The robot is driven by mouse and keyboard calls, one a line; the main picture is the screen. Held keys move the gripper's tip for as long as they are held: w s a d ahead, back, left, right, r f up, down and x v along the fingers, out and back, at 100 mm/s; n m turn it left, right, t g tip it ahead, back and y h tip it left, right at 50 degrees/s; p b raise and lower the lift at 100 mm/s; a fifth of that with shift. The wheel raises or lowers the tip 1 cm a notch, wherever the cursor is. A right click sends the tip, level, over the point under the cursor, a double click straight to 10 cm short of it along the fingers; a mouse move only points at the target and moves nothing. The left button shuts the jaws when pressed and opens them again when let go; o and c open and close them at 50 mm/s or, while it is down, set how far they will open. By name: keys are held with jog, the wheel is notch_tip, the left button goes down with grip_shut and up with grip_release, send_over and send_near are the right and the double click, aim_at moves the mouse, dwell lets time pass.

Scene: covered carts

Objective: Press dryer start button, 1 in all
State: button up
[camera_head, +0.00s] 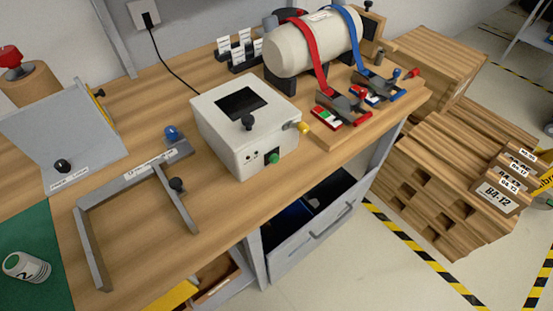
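A white box-shaped device (222,137), which looks like the dryer, stands on the wooden workbench near the middle of the head view. Nothing covers the green button. My gripper is not in view.
A grey frame (92,236) with a black knob lies left of the box. A white cylinder (291,52) with red and blue straps and clamps stands behind right. A grey angled panel (62,130) and a cup (26,267) are at left. Wooden crates (440,190) stand right.

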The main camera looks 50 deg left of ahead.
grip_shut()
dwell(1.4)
